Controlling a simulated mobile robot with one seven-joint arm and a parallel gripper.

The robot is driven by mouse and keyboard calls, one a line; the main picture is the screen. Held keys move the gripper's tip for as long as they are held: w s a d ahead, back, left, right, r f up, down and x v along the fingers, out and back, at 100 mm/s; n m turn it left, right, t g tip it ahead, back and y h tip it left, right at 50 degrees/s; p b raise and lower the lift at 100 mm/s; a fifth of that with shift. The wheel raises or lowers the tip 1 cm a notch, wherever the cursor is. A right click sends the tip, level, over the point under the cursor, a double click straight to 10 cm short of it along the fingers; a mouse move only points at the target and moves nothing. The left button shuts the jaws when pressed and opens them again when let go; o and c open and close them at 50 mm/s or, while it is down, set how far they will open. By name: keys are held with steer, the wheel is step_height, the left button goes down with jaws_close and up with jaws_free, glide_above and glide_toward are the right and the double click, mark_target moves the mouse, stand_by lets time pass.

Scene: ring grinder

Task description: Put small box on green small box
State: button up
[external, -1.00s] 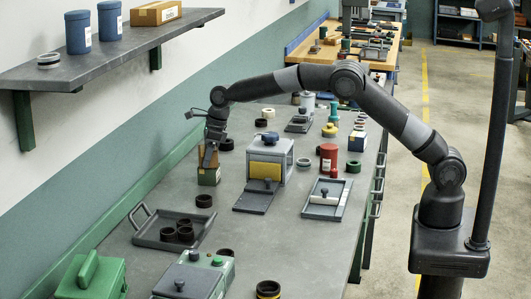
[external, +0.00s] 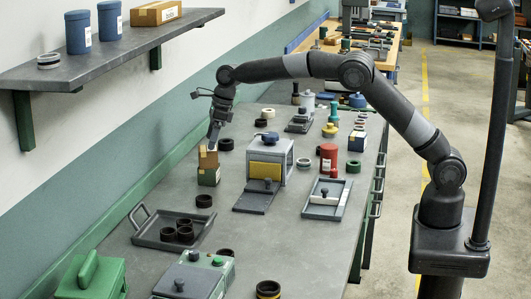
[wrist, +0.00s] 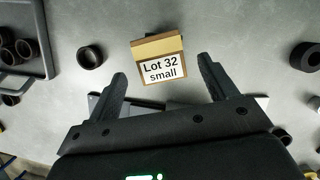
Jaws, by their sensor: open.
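The small brown cardboard box (external: 208,158) sits on top of the green small box (external: 208,177), near the back left of the grey bench. In the wrist view the brown box (wrist: 157,47) shows a white label reading "Lot 32 small". The green box is largely hidden beneath it there. My gripper (external: 214,143) is just above the brown box, pointing down. In the wrist view its two fingers are spread apart with nothing held between them, and the box appears beyond the fingertips.
A dark tray (external: 168,238) with several black rings lies in front. A grey machine with a yellow panel (external: 265,170) stands to the right. A single black ring (external: 204,201) lies near the boxes. A wall shelf (external: 100,66) hangs at left.

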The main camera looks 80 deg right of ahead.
steer(key=s+d+r+n, duration=0.3)
steer(key=s+r+n, duration=0.3)
steer(key=s+r, duration=0.65)
steer(key=s+r+n+t, duration=0.1)
steer(key=s+r+n, duration=0.3)
steer(key=s+n, duration=0.65)
steer(key=s+f+n, duration=0.3)
steer(key=s+n, duration=0.2)
steer(key=s, duration=0.4)
steer(key=s+f+n+t, duration=0.1)
steer(key=s+f+n, duration=0.2)
steer(key=s, duration=0.7)
steer(key=s+f+n+h, duration=0.1)
steer(key=s+f+n, duration=0.1)
steer(key=s+n, duration=0.5)
steer(key=s, duration=0.2)
steer(key=shift+s+a+f, duration=0.3)
steer(key=shift+f, duration=0.1)
